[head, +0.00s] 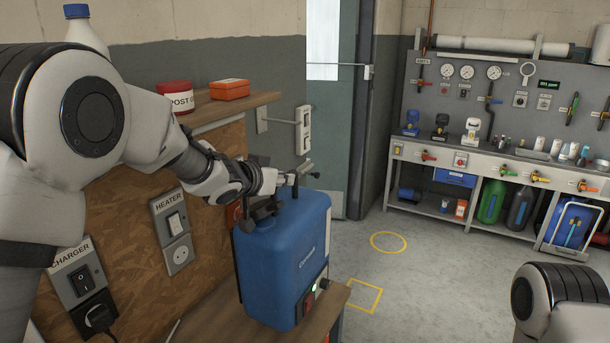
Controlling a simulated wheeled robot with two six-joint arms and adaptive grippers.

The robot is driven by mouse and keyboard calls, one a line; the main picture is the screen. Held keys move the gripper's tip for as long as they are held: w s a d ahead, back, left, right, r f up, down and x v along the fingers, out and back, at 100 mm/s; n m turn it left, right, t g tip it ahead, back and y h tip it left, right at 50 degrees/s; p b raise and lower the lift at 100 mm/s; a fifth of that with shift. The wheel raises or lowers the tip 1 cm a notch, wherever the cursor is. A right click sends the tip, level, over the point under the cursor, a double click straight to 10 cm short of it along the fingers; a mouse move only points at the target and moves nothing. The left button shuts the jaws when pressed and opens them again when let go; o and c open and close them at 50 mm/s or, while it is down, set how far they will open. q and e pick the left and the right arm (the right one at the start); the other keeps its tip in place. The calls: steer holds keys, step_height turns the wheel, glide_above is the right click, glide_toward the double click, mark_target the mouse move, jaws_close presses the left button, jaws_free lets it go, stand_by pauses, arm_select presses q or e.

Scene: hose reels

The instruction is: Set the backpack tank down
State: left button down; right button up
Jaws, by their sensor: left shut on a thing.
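The blue backpack tank (295,260) stands upright in the middle of the head view, with a dark panel and a small green light low on its right side. My left gripper (275,200) is at the top of the tank, shut on it, and partly hides the tank's top. The tank's lower end is at the wooden bench (336,299) in front of the wall board; I cannot tell whether it touches the bench or hangs just above it. My right gripper is out of view; only part of that arm shows at the lower right.
A heater switch plate (172,222) and a charger plate (82,278) sit on the wooden board at left. Above is a shelf with a red tin (176,96) and orange box (229,89). A yellow circle (388,242) and square mark clear floor. A workbench (480,160) stands behind.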

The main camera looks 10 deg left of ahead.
arm_select(q)
steer(key=shift+s+a+r, duration=0.15)
steer(key=shift+s+a, duration=0.65)
steer(key=shift+a, duration=0.25)
steer(key=shift+s+a, duration=0.45)
steer(key=shift+a, duration=0.2)
step_height(320, 180, down, 2)
steer(key=shift+s+a+f, duration=0.1)
steer(key=shift+s, duration=0.05)
steer(key=shift+f+p, duration=0.3)
steer(key=shift+f, duration=0.55)
steer(key=c, duration=1.2)
jaws_free()
steer(key=shift+f, duration=0.2)
steer(key=shift+o, duration=0.3)
steer(key=shift+s, duration=0.1)
steer(key=shift+r, duration=0.1)
